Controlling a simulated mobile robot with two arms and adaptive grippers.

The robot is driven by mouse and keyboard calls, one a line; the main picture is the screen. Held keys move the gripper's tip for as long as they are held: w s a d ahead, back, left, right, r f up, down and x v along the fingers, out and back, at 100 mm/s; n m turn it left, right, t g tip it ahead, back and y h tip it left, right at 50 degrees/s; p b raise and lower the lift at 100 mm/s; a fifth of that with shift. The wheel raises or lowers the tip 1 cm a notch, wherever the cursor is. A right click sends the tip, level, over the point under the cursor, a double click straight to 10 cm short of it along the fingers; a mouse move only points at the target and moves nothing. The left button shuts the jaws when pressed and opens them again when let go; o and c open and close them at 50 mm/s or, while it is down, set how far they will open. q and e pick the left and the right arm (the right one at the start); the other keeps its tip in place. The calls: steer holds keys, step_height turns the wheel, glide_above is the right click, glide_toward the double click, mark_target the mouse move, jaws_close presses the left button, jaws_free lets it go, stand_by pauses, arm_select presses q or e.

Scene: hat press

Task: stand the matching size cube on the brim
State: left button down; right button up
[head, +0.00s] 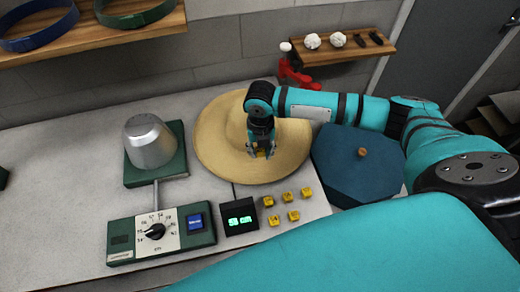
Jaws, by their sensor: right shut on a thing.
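A straw hat (220,165) lies on the light worktop with its wide brim flat around a raised crown. My right gripper (262,150) points down over the front right part of the hat. It is shut on a yellow cube (262,154), which shows only partly between the fingers. I cannot tell whether this cube touches the brim. Several other yellow cubes (288,197) stand in two rows on the worktop in front of the hat. Their markings are too small to read. A small black display (240,228) with green characters stands left of them. My left gripper is not in view.
A metal hat form (150,142) on a green base stands left, above a green control box (125,247) with a dial (155,231) and blue button. A dark blue lid with a knob (345,180) lies right of the hat. Shelves (345,50) hang behind. The worktop's left is mostly clear.

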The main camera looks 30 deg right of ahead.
mark_target(260, 169)
steer(key=f+b, duration=0.2)
steer(key=f, duration=0.1)
steer(key=shift+w+b, duration=0.2)
steer(key=shift+b, duration=0.1)
step_height(260, 169, down, 2)
steer(key=shift+s+f+b, duration=0.1)
steer(key=shift+b, duration=0.95)
steer(key=shift+f+b, duration=0.35)
steer(key=shift+f, duration=0.55)
steer(key=shift+f+b, duration=0.3)
steer(key=shift+f, duration=0.6)
steer(key=o, duration=0.8)
steer(key=shift+o, duration=0.2)
step_height(260, 169, up, 12)
